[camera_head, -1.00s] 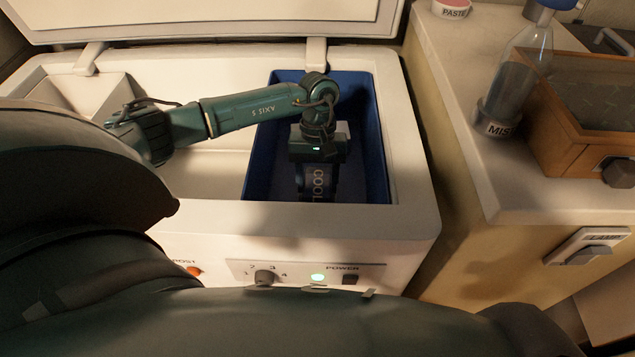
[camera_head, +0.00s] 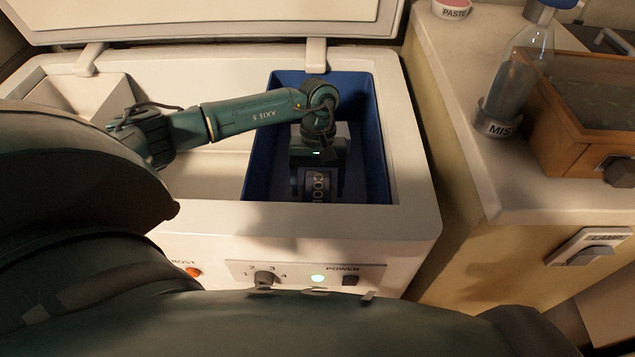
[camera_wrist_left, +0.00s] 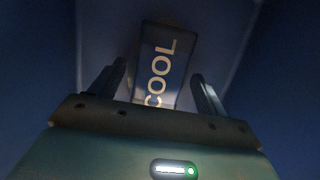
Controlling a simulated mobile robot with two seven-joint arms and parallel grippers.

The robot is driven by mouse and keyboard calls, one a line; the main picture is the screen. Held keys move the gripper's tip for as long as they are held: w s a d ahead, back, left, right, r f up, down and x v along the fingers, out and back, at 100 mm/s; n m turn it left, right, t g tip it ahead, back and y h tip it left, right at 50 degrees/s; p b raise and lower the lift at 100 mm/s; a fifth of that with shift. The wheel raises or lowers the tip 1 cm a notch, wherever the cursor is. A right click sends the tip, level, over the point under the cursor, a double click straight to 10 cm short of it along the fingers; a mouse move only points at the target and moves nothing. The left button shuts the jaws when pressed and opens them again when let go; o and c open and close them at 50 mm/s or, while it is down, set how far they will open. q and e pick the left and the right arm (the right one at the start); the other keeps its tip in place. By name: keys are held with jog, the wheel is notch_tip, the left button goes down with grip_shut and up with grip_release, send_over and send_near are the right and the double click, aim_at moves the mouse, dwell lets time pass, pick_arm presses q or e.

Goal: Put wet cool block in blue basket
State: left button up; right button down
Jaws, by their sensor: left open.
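A dark block with a pale COOL label (camera_head: 320,186) is inside the blue basket (camera_head: 258,165), which sits in the right part of the open white chest. My left gripper (camera_head: 319,181) reaches down into the basket from above, with its fingers at either side of the block. In the left wrist view, the fingers are spread and the block (camera_wrist_left: 167,62) shows between and beyond them, with gaps at both sides. Whether it rests on the basket floor is hard to tell in the shade. My right gripper is out of view.
The chest's rim (camera_head: 300,222) and raised lid (camera_head: 220,20) bound the space around my left arm. The chest's left part is empty. On the counter (camera_head: 470,110) at right stand a bottle (camera_head: 515,85) marked MIST, a paste jar (camera_head: 452,10) and a wooden box (camera_head: 565,140).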

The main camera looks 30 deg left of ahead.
pick_arm(q)
jog(key=v, duration=1.2)
jog(key=shift+p, duration=0.45)
jog(key=shift+r, duration=0.1)
